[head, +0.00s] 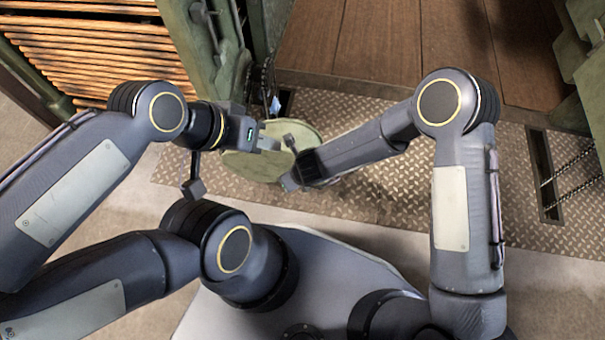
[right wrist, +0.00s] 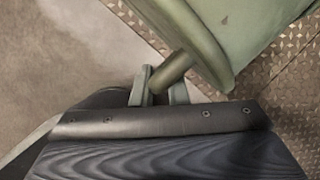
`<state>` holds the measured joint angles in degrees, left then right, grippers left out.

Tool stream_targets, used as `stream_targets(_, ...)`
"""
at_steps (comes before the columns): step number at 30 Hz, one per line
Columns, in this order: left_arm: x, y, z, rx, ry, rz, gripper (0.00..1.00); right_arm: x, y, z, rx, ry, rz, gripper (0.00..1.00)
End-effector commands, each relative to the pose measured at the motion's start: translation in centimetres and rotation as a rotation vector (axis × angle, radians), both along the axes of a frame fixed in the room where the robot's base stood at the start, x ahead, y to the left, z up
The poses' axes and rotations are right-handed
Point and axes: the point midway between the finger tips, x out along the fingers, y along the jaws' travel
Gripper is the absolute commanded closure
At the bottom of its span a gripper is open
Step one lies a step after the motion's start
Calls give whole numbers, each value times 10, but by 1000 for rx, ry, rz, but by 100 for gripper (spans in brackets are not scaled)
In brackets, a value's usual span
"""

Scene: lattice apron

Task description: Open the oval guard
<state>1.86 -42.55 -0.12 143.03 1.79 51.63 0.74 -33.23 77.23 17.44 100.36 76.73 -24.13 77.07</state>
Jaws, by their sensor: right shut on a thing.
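The oval guard (head: 252,165) is a pale green rounded plate, low in front of the machine in the head view. Its green edge and face fill the top of the right wrist view (right wrist: 235,35). A short green handle peg (right wrist: 175,70) sticks out from it. My right gripper (right wrist: 160,88) is shut on this peg, one finger on each side. In the head view the right gripper (head: 289,182) is at the guard's lower right edge, its fingers mostly hidden. My left gripper (head: 272,136) is above the guard, its fingers apart with nothing seen between them.
A patterned metal tread plate (head: 390,205) runs along the machine's front. A slatted rack (head: 100,55) stands at the upper left beside a green post (head: 205,50). Chains hang near the post and in a slot (head: 545,180) at the right. Brown boards (head: 380,50) lie behind.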

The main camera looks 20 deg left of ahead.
Motion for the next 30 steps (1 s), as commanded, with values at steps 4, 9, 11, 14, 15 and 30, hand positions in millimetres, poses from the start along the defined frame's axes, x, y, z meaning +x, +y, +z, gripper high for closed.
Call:
stream_targets(4,0,0,-1,0,0,0,64,0,8,4,14,-7,13,100)
stream_targets(9,0,0,-1,0,0,0,64,0,8,4,16,-7,15,100)
stream_targets(11,0,0,-1,0,0,0,64,0,8,4,16,-7,15,100)
stream_targets(14,0,0,-1,0,0,0,64,0,8,5,16,-7,14,77)
stream_targets(15,0,0,-1,0,0,0,64,0,8,5,16,-7,14,72)
stream_targets(30,0,0,0,0,0,0,64,1,6,4,13,-6,8,67)
